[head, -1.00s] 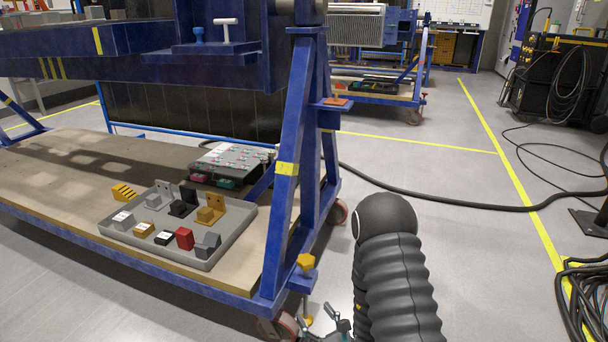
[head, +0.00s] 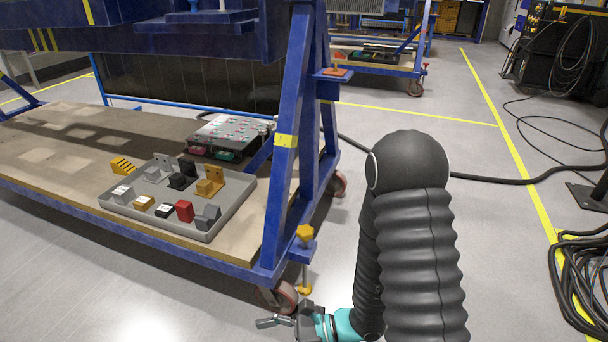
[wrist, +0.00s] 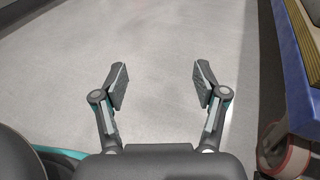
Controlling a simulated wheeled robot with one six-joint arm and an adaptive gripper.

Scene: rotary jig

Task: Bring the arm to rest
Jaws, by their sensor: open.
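My gripper (wrist: 160,85) is open and empty in the wrist view, its two fingers spread apart over bare grey floor. In the head view my gripper (head: 270,322) shows partly at the bottom, low beside the jig's front caster. My arm, in a black ribbed cover, is folded at the right of the jig's blue upright. The arm hides part of the floor behind it.
The blue rotary jig frame (head: 297,120) stands close on the left, with a caster (head: 277,296) near my gripper. Its wooden shelf (head: 60,150) bears a grey tray (head: 215,232) of several small parts. A black cable (head: 500,180) crosses the floor. Open floor lies right of the jig.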

